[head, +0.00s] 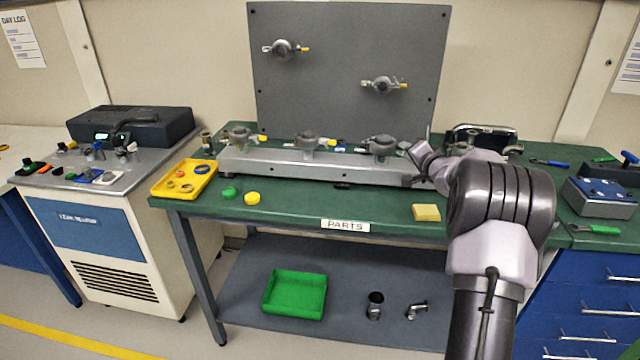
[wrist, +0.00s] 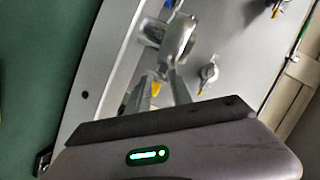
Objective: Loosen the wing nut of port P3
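A grey metal rail (head: 280,166) on the green bench carries three grey fittings: left (head: 240,138), middle (head: 307,142) and right (head: 383,146). Two more fittings with yellow tips, upper (head: 283,48) and lower (head: 383,85), are on the upright grey panel. Port labels are too small to read, so I cannot tell which is P3. My gripper (head: 412,166) is at the rail's right end, close to the right fitting. Contact is unclear.
The dark grey panel (head: 345,50) stands behind the rail. A yellow tray (head: 160,190), green cap (head: 230,192), yellow cap (head: 252,198) and yellow block (head: 426,212) are on the bench. A blue-topped box (head: 600,195) and tools lie right. The bench front is partly clear.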

